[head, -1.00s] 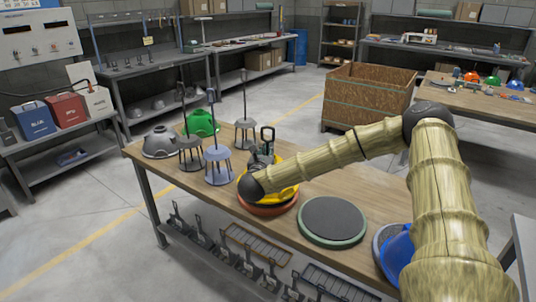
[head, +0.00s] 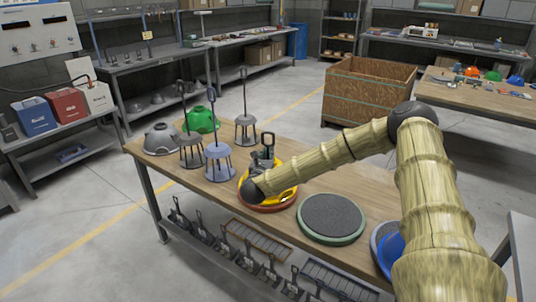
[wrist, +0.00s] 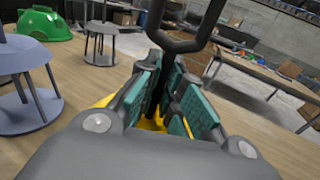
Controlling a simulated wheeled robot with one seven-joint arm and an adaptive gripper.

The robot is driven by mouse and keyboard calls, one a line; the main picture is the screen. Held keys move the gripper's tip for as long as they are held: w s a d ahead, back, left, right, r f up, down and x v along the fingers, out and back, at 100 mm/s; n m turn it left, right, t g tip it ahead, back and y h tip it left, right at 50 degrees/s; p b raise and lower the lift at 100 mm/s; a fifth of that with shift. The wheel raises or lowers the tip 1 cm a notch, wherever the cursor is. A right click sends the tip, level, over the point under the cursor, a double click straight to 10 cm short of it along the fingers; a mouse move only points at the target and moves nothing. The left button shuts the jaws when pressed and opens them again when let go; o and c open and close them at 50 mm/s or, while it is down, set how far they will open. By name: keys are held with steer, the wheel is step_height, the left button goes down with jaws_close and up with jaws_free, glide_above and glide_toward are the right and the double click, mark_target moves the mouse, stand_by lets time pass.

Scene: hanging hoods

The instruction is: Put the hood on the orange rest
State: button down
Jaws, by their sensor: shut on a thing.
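The yellow hood (head: 286,196) is at the orange-red round rest (head: 272,208) near the table's front edge. It appears inside the rest's rim, but whether it bears fully on it cannot be told, as my arm covers part of both. My gripper (head: 262,162) is above the hood. In the wrist view the teal pads of my gripper (wrist: 165,100) are shut on the hood's upright black stem, whose dark loop (wrist: 184,42) rises above them. A little yellow of the hood (wrist: 150,124) shows below the fingers.
A green-rimmed rest (head: 331,218) with a bare dark top lies to the right. A blue hood (head: 390,252) is partly behind my arm.

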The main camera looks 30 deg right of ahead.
steer(key=c, duration=1.6)
jaws_free()
steer(key=shift+o, duration=0.2)
steer(key=shift+s+a, duration=0.1)
steer(key=shift+a, duration=0.05)
